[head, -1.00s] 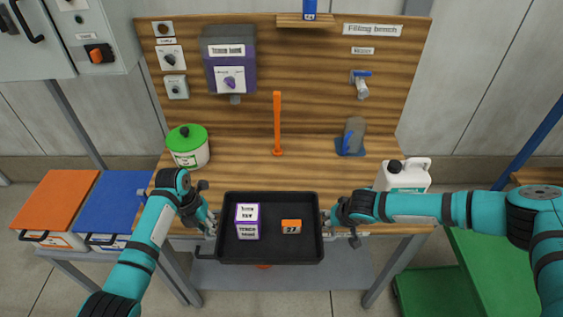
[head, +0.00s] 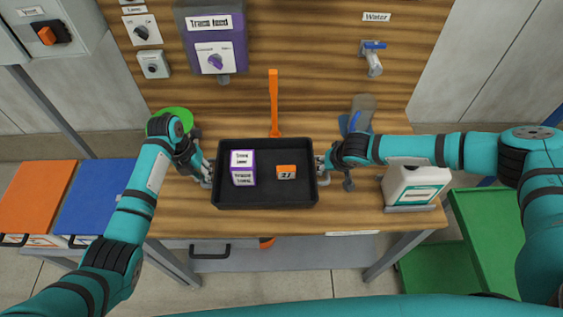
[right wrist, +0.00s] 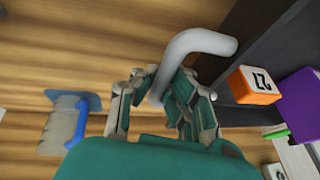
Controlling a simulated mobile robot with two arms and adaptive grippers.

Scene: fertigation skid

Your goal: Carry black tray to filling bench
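The black tray (head: 266,197) is level over the front part of the wooden filling bench (head: 330,220); I cannot tell if it touches the top. It carries a white and purple box (head: 243,168) and a small orange block (head: 286,172) with a number on it. My left gripper (head: 207,174) is at the tray's left end and looks closed on its handle, partly hidden. My right gripper (head: 324,169) is at the right end. In the right wrist view its fingers (right wrist: 162,95) are closed around the tray's grey handle (right wrist: 195,42).
A green-lidded pot (head: 175,118) is partly behind my left arm. An orange upright (head: 274,105) stands behind the tray. A grey and blue scoop (head: 358,115) lies behind right. A white jug (head: 415,185) stands at the right, below my right arm. Orange (head: 38,192) and blue (head: 98,195) lids are at left.

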